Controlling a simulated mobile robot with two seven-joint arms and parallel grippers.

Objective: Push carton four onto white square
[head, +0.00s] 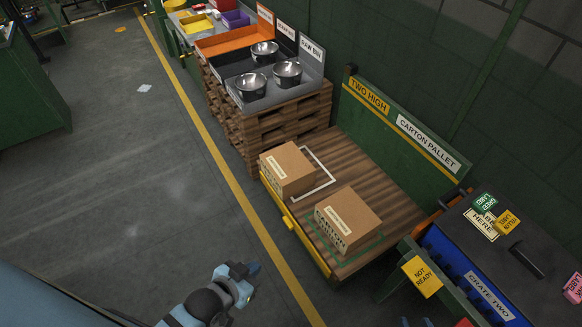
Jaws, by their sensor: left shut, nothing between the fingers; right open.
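Two brown cartons sit on the wooden deck of the carton pallet (385,185). The nearer-right carton (350,214) stands over a green outline; its front lettering starts with "CARTON", but I cannot read the number. The other carton (287,166) stands at the left end and covers part of the white square (326,165). I cannot tell which is carton four. My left gripper (251,270) is shut and empty, left of the pallet and apart from both cartons. Only what look like the tips of my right gripper (416,322) show at the bottom edge, apart and empty.
A yellow bar (293,222) runs along the pallet's front edge, and a green sign wall stands behind. Stacked wooden pallets (270,128) with metal bowls are at its far left end. A crate bench (490,255) and a "NOT READY" sign (421,277) stand right.

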